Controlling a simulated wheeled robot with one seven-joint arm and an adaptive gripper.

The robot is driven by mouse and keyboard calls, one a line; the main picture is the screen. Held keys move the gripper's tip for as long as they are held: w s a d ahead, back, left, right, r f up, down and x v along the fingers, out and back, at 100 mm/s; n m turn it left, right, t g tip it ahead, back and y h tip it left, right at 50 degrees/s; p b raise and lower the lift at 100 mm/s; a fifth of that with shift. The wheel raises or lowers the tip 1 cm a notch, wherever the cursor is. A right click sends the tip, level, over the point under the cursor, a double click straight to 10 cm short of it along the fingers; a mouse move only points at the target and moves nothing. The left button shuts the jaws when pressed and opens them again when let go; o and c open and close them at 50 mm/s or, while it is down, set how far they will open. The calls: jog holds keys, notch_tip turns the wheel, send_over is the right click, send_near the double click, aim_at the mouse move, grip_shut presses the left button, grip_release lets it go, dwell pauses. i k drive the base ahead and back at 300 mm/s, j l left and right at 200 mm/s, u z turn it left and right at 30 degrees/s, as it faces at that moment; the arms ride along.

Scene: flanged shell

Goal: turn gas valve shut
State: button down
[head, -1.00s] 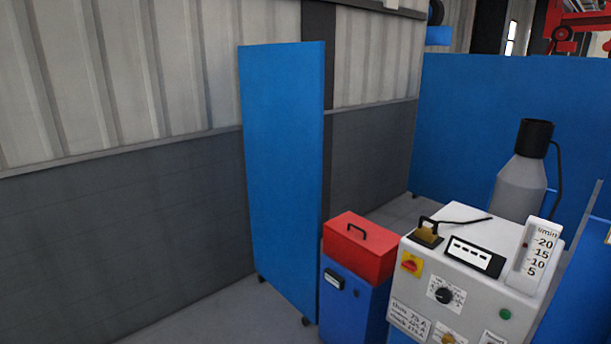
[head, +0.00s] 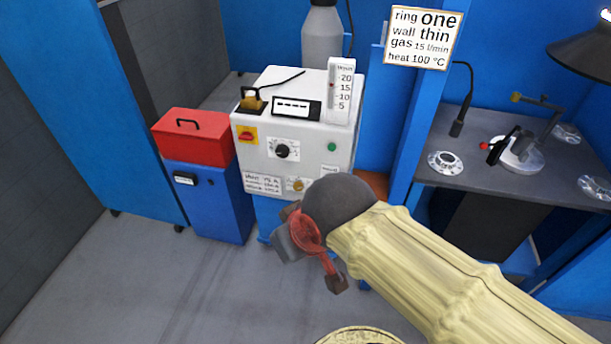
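The white welding machine (head: 262,130) stands at the centre of the head view. A small brass-coloured knob (head: 298,185) sits low on its front; it may be the gas valve, but its marking is too small to read. A flow scale (head: 340,92) marked l/min stands on top, with a small red mark near 15. A grey gas cylinder (head: 322,38) stands behind, its top out of view. My gripper (head: 311,263) is in front of and below the machine, apart from the knob. Its dark fingertips look spread, with nothing seen between them.
A red toolbox (head: 190,138) sits on a blue cabinet (head: 207,200) at left. A grey workbench (head: 480,165) with a lamp and metal parts is at right. A sign (head: 423,38) reads gas 15 l/min. Grey floor (head: 150,280) is clear at front left.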

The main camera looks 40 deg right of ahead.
aim_at(298, 186)
jog(key=i+j+z, duration=0.3)
jog(key=j, duration=0.3)
jog(key=i+j+z, duration=0.15)
jog(key=i+j, duration=0.15)
jog(key=i+j+z, duration=0.15)
jog(key=j, duration=0.25)
